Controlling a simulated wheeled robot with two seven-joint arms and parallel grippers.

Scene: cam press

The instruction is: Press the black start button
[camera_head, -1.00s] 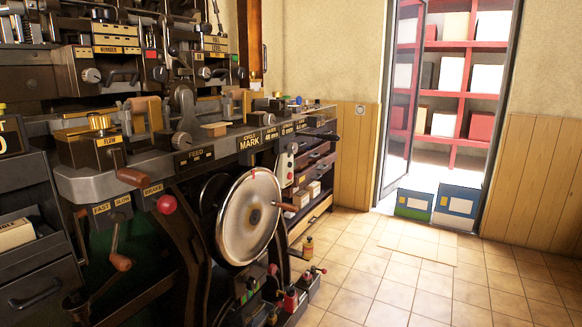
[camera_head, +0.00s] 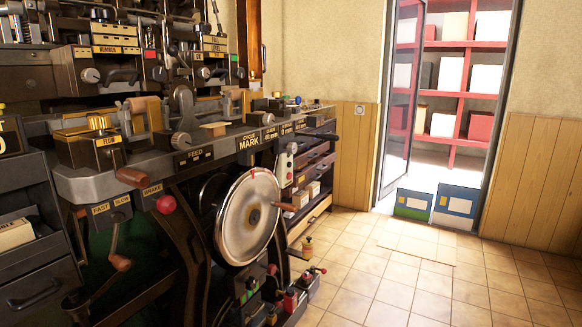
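A machine with a dark grey bench (camera_head: 130,175) fills the left side. A narrow pale switch box (camera_head: 284,170) hangs below the bench edge, right of the "MARK" label. It carries small coloured spots, green and red among them. A black start button cannot be told apart for sure at this size. A large metal handwheel (camera_head: 247,215) stands below and left of the switch box. Neither of my grippers is in view.
A red ball knob (camera_head: 166,204) and a wooden-handled crank (camera_head: 121,263) stick out at the front. Tiled floor (camera_head: 400,285) is clear to the right, before an open doorway with boxes (camera_head: 455,206).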

